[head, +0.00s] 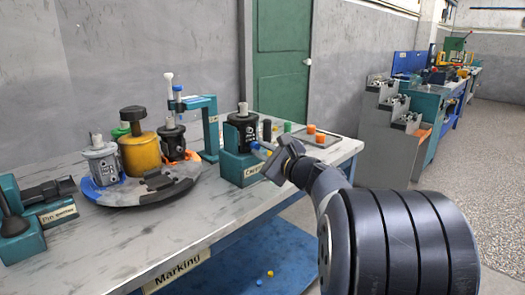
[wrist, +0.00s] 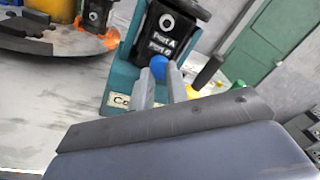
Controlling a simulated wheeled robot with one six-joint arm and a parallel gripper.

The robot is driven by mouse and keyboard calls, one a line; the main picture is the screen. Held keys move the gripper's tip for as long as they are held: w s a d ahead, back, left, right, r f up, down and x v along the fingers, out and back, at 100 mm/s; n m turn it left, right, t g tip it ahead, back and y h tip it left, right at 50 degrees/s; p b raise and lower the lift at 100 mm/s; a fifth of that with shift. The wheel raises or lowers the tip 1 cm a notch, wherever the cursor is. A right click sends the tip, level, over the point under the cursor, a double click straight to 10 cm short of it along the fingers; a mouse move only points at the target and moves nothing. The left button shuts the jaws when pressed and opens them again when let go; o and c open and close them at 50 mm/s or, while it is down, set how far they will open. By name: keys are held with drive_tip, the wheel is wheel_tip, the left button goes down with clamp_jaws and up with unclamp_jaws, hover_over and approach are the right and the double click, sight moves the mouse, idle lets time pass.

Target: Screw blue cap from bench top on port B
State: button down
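The black motor (head: 242,131) stands upright in a teal fixture (head: 236,168) on the bench. In the wrist view the motor (wrist: 168,38) shows its "Port A" and "Port B" lettering, with an open round port above it. The blue cap (wrist: 158,66) is just below the lettering, against the motor's face, and hides port B. My gripper (wrist: 160,76) has its two fingertips at either side of the cap and appears shut on it. In the head view my gripper (head: 263,149) reaches the motor from the right. Thread engagement cannot be seen.
Orange caps (head: 320,138) sit on a tray at the bench's right end. A round plate (head: 140,193) with several motors stands left, beside a teal press frame (head: 211,130). Small blue and yellow pieces (head: 270,273) lie on the blue lower shelf.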

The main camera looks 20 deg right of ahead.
drive_tip(key=shift+d+f, duration=0.15)
drive_tip(key=shift+f, duration=0.05)
idle(0.3)
drive_tip(key=shift+r+m+p, duration=0.15)
drive_tip(key=shift+m+p, duration=0.15)
drive_tip(key=shift+p, duration=0.05)
drive_tip(key=c, duration=1.5)
unclamp_jaws()
